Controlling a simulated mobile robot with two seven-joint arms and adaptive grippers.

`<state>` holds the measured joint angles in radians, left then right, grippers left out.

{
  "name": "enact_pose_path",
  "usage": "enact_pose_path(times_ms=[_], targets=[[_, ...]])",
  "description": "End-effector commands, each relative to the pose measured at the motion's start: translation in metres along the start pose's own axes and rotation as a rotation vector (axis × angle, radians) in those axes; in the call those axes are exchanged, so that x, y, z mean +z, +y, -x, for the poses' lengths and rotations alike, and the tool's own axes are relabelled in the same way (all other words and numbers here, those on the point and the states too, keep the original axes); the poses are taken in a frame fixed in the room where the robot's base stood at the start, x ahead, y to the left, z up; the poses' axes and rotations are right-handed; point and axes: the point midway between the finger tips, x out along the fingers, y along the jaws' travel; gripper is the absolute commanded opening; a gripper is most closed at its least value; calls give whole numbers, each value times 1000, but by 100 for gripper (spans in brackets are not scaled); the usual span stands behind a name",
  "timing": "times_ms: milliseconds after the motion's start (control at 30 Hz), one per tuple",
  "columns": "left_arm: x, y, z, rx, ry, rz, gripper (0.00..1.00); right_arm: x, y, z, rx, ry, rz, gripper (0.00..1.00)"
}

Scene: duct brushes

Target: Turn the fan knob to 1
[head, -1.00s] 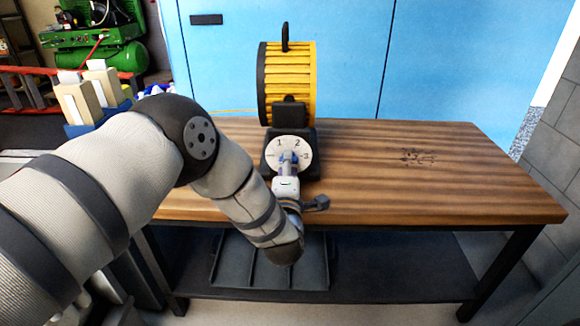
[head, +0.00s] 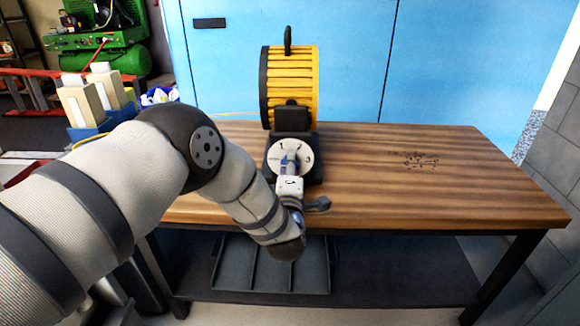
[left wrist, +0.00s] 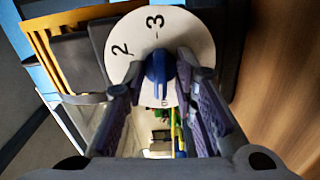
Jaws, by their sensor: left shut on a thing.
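A white round dial marked 1, 2 and 3 (head: 278,158) faces me on the dark base of the yellow fan (head: 288,85). It also shows in the left wrist view (left wrist: 196,33). Its blue knob (left wrist: 157,70) stands at the dial's middle, its long side running toward the 3 mark in that view; the 1 is not visible there. My left gripper (left wrist: 160,75) is shut on the knob, one finger on each side. In the head view my left gripper (head: 291,162) covers the knob and the dial's lower middle. My right gripper is not in view.
A dark shelf (head: 400,270) lies beneath. Blue doors (head: 350,50) rise behind. Boxes (head: 85,103) stand at the left.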

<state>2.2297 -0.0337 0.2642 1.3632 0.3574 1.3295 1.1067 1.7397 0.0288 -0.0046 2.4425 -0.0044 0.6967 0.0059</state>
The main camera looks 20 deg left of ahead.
Motion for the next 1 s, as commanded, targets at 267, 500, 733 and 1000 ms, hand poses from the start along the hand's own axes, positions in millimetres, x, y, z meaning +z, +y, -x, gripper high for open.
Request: enact_pose_path(times_ms=[267, 500, 733, 1000], targets=[[1, 1, 1, -1, -1, -232, 0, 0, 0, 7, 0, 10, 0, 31], [1, 0, 1, -1, -2, -461, 0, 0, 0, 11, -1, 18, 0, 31], [0, 0, 1, -1, -1, -659, 0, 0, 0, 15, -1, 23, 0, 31], [0, -1, 1, -2, -2, -832, 0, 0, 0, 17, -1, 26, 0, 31]])
